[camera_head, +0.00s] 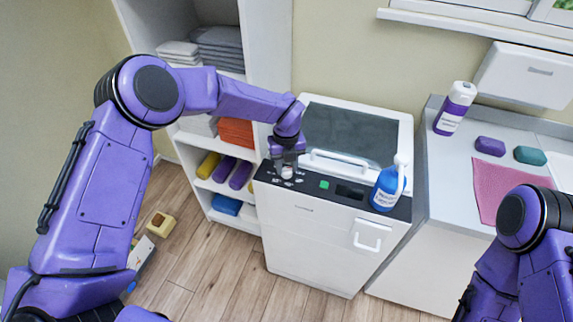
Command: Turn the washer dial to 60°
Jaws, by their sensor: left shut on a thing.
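The washer (310,230) is a white top-loading machine with a dark glass lid and a black control panel along its front edge. The washer dial (287,172) is a small light knob at the left of the panel, with white marks around it. My left gripper (286,168) points down over the panel and is shut on the dial, hiding part of it. The marks are too small to read, so the dial's setting cannot be told. My right arm (525,240) shows at the lower right; its gripper is out of view.
A blue spray bottle (388,187) stands on the panel's right end. A green button (324,185) lies right of the dial. Shelves (215,185) with towels and rolls stand left. A counter at right holds a pink cloth (503,190) and a white-and-purple bottle (455,108).

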